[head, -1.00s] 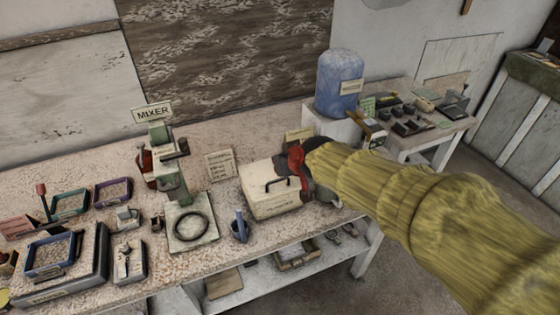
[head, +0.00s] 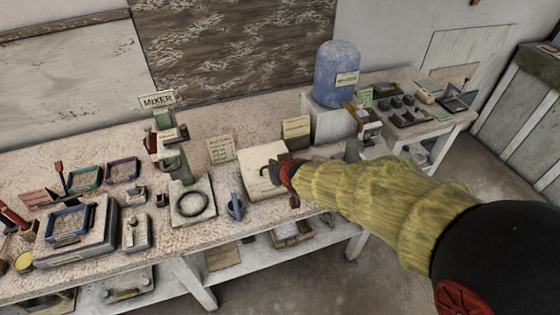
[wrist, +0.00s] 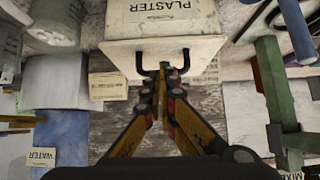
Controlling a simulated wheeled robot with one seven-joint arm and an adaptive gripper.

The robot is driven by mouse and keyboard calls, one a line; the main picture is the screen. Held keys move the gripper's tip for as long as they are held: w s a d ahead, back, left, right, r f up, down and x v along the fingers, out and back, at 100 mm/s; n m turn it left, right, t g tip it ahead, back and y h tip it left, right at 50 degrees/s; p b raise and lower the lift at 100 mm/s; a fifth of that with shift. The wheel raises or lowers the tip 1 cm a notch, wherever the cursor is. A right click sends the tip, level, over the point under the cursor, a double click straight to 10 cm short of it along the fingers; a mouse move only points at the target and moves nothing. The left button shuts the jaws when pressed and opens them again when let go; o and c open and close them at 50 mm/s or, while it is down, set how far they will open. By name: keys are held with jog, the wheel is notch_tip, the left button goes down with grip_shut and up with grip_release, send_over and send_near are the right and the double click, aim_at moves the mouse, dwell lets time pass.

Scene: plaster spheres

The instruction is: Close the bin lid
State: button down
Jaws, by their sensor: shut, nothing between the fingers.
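The plaster bin (head: 262,186) is a pale box on the bench, and its label reads PLASTER upside down in the wrist view (wrist: 165,12). Its pale lid (head: 262,152) has a dark handle (head: 266,166), which also shows in the wrist view (wrist: 184,62). The lid lies over the box; I cannot tell whether it sits flush. My gripper (head: 277,172) is shut and empty, right at the handle. In the wrist view its fingertips (wrist: 164,70) show between the handle's two ends; contact is unclear. My gripper hides the bin's right part.
The mixer (head: 180,170) and a small blue scoop cup (head: 235,207) stand left of the bin. A card (head: 296,128) stands behind it. A blue water container (head: 337,75) stands at the back right. Trays and tools crowd the bench's left end.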

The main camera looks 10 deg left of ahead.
jog(key=shift+s+d+f+t+y+b, duration=0.15)
jog(key=shift+f+b, duration=0.25)
jog(key=shift+b, duration=0.4)
jog(key=shift+s+f+t+y+b, duration=0.15)
jog(key=shift+f+b, duration=0.2)
jog(key=shift+b, duration=0.4)
jog(key=shift+b, duration=0.35)
